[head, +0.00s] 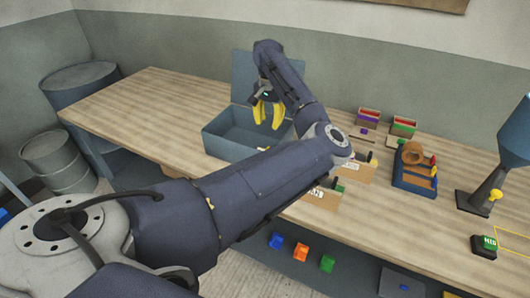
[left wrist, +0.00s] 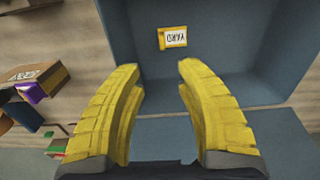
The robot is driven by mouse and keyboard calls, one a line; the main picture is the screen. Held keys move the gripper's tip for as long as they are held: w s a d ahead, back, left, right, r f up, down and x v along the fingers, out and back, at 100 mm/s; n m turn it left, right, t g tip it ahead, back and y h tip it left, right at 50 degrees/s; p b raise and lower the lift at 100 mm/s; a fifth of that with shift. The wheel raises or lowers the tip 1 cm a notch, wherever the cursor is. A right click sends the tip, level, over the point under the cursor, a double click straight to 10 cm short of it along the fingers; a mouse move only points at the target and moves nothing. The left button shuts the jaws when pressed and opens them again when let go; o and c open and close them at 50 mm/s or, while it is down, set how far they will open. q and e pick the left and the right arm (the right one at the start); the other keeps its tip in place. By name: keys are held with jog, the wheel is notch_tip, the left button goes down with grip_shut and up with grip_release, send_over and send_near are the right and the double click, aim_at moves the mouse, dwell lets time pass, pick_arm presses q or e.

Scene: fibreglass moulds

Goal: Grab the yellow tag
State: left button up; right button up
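The yellow tag (left wrist: 173,37) lies in the blue-grey box (left wrist: 210,85) in the left wrist view. It has a white label that reads "YARD" upside down. My right gripper is in neither view.
Small card boxes (head: 369,114) and a blue stand with a wooden roll (head: 413,154) sit right of the box. A blue lamp-like post (head: 482,195) and a green-topped block (head: 485,246) are further right. The bench's left end is clear. Metal drums (head: 60,163) stand left.

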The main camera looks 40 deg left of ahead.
pick_arm(q)
notch_tip(320, 180, down, 9)
jog(key=shift+r, duration=0.15)
jog(key=shift+s+a+f, duration=0.1)
jog(key=shift+f, duration=1.25)
jog(key=shift+s+a+f, duration=0.1)
jog(key=shift+f, duration=1.2)
jog(key=shift+d, duration=0.1)
grip_shut()
